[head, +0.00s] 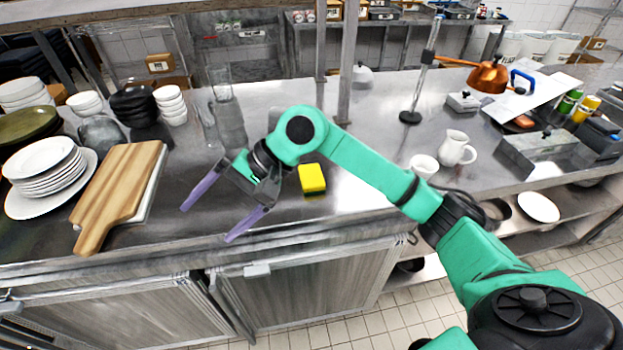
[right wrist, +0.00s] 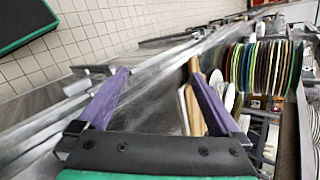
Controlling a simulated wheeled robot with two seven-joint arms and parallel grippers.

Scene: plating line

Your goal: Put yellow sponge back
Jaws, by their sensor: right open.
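The yellow sponge (head: 312,178) has a dark edge along its lower side. It lies on the steel counter (head: 350,190), just right of my right gripper in the head view. My right gripper (head: 208,216) is open and empty, its purple fingers spread wide near the counter's front edge, left of the sponge. The right wrist view shows the same open fingers (right wrist: 165,95) with nothing between them. I cannot make out the sponge in the right wrist view. My left gripper is in neither view.
A wooden cutting board (head: 122,190) and a stack of white plates (head: 47,165) stand on the left. A white cup (head: 424,166) and a white pitcher (head: 456,148) stand right of my arm. A metal post (head: 347,65) rises behind the sponge. Glassware (head: 228,118) stands behind the gripper.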

